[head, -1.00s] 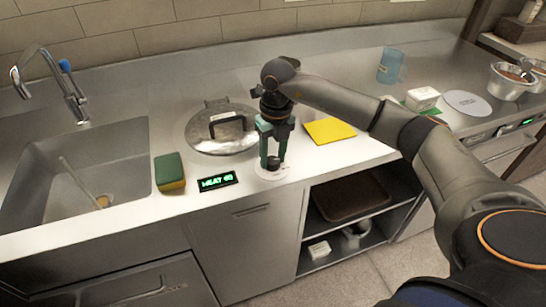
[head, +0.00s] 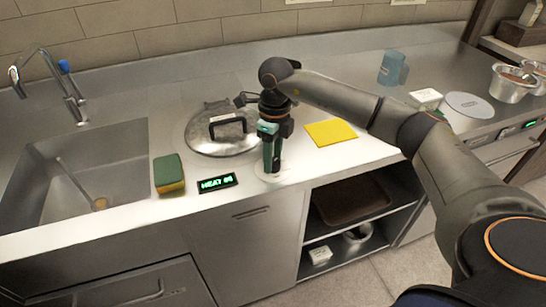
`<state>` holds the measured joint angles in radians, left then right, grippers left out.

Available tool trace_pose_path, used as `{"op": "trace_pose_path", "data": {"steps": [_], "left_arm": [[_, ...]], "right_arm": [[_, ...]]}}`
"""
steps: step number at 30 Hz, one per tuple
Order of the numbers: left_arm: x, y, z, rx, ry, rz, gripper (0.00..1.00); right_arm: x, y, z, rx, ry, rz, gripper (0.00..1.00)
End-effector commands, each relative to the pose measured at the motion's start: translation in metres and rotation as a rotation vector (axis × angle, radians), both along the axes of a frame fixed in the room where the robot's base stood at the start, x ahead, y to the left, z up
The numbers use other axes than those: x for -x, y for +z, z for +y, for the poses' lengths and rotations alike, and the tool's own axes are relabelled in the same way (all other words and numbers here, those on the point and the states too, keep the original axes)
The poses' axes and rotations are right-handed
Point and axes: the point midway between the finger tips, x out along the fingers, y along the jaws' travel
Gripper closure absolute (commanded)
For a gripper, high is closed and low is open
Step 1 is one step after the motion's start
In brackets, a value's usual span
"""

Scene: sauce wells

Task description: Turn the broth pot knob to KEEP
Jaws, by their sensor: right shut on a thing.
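The broth pot (head: 205,146) is sunk in the counter, with a flat metal lid and a black handle (head: 228,125). In front of it on the counter is a pale round dial plate (head: 284,168). My right gripper (head: 271,168) points straight down over this plate, shut on the knob. The fingers hide the knob, so I cannot see its pointer or the KEEP mark. A black display (head: 217,183) left of the dial shows green text reading HEAT with small digits that are hard to read. My left gripper is not in view.
A green and yellow sponge (head: 169,174) lies left of the display, beside the sink (head: 120,150). A yellow cloth (head: 330,133) lies right of the gripper. A blue cup (head: 390,67), a white block (head: 426,98) and metal pots (head: 510,88) stand farther right.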

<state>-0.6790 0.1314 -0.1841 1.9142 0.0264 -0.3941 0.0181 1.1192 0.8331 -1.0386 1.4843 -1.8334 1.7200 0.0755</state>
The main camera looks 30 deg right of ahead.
Motion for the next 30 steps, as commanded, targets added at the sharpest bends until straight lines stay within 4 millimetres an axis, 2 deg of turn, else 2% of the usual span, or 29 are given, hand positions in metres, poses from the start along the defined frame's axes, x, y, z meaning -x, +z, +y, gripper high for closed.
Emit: {"op": "trace_pose_path", "data": {"steps": [12,13,21,30], "left_arm": [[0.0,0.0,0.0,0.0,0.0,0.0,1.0],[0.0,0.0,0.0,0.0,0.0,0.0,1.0],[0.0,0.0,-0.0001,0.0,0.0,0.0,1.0],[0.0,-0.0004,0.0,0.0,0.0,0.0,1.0]], "right_arm": [[-0.0007,0.0012,0.0003,-0.002,0.006,-0.003,1.0],[-0.0007,0.0012,0.0003,-0.002,0.006,-0.003,0.52],[-0.0003,0.0006,0.0001,-0.001,0.006,-0.001,0.24],[-0.0007,0.0047,-0.0002,0.0,0.005,-0.002,0.24]]}}
